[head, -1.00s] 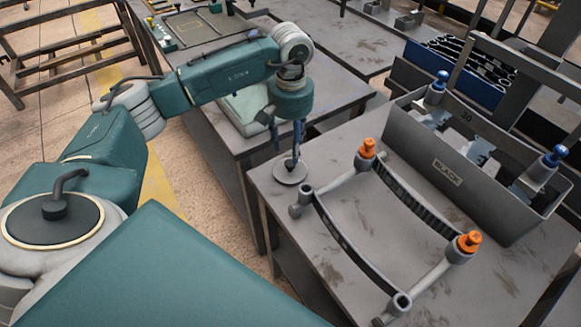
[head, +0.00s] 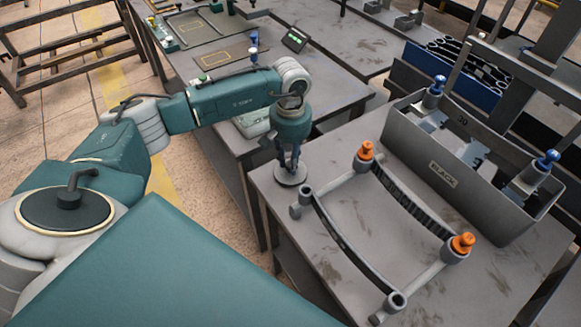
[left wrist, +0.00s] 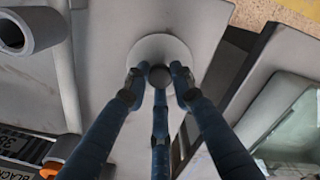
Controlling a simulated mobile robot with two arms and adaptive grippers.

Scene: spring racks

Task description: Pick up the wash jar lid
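My left gripper (head: 290,164) points straight down over the lid. In the left wrist view its three blue fingers (left wrist: 159,82) stand around the knob, with small gaps seeming to show beside it. They look open, though contact is hard to judge. My right gripper is in neither view.
A frame with orange knobs (head: 366,150) and dark curved strips stands just right of the lid. Behind it is a grey bin (head: 415,135) labelled BLACK. A pale tray (left wrist: 285,125) sits on the neighbouring table, beyond a gap.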

